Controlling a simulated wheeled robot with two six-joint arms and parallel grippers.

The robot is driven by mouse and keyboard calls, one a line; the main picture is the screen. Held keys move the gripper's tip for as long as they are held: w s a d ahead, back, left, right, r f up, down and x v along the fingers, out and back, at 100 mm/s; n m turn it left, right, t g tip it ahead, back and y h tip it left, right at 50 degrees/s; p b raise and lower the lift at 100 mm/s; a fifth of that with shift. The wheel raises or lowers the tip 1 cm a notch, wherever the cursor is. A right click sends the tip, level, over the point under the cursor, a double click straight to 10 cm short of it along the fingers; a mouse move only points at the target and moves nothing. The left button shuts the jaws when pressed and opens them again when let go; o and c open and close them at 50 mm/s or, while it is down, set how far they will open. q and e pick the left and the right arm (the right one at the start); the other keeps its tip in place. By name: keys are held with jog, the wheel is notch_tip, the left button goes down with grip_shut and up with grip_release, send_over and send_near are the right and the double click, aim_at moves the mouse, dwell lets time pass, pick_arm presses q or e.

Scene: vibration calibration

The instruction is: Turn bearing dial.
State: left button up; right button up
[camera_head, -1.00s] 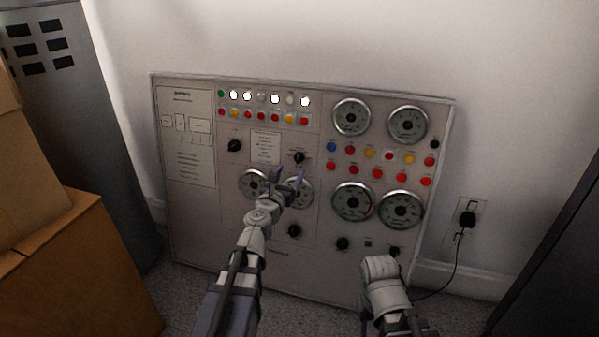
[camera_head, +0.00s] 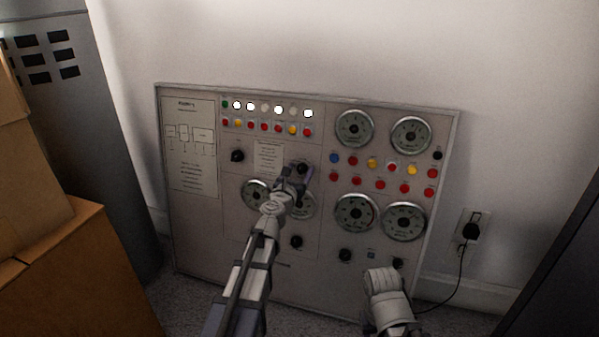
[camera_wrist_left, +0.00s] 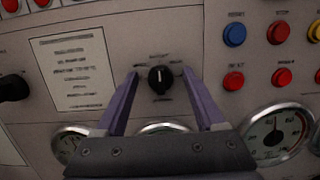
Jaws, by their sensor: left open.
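A black dial (camera_wrist_left: 160,79) with a white pointer mark sits on the grey panel, between the fingers of my left gripper (camera_wrist_left: 163,84) in the left wrist view. The fingers are open, one on each side of the dial, with gaps to it. The pointer points about straight up. In the head view the dial (camera_head: 302,168) shows near the tips of my left gripper (camera_head: 293,177), partly covered by them. The label above the dial is too blurred to read. My right arm is at the lower right of the head view; its fingers cannot be made out.
The control panel (camera_head: 200,235) leans by the wall, with other black knobs (camera_head: 237,156), gauges (camera_head: 354,128) and coloured buttons (camera_head: 372,163). Cardboard boxes (camera_head: 75,265) stand at left. A plug with a cord (camera_head: 470,231) is at right.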

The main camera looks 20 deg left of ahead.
pick_arm(q)
grip_shut()
dwell(0.5)
